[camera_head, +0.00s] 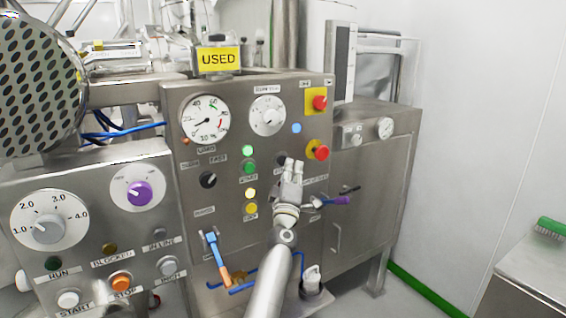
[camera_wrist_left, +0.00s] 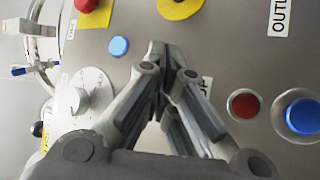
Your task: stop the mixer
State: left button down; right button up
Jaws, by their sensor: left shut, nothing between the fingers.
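My left gripper (camera_head: 291,163) is shut and empty in front of the panel, below the blue light (camera_head: 296,128). In the left wrist view my closed fingertips (camera_wrist_left: 158,46) lie near the blue light (camera_wrist_left: 119,46), with a red button (camera_wrist_left: 242,104) and blue button (camera_wrist_left: 300,115) to the right. The fingers partly cover a label ending in P.
A separate left panel (camera_head: 90,195) has dials and an orange button (camera_head: 121,282) labelled STOP. Blue-handled valves (camera_head: 213,247) and pipes project below.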

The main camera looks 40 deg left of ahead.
pick_arm(q)
jog(key=shift+w+a, duration=0.15)
jog(key=shift+a, duration=0.15)
jog(key=shift+w+a, duration=0.15)
jog(key=shift+a, duration=0.25)
dwell(0.6)
jog(key=shift+d, duration=0.1)
jog(key=shift+s+d+p, duration=0.3)
jog(key=shift+s+d, duration=0.05)
jog(key=shift+d, duration=0.35)
jog(key=d, duration=0.1)
jog(key=s+d+p, duration=0.1)
jog(key=d, duration=0.1)
jog(key=s+d+p, duration=0.1)
jog(key=shift+d, duration=0.3)
dwell(1.0)
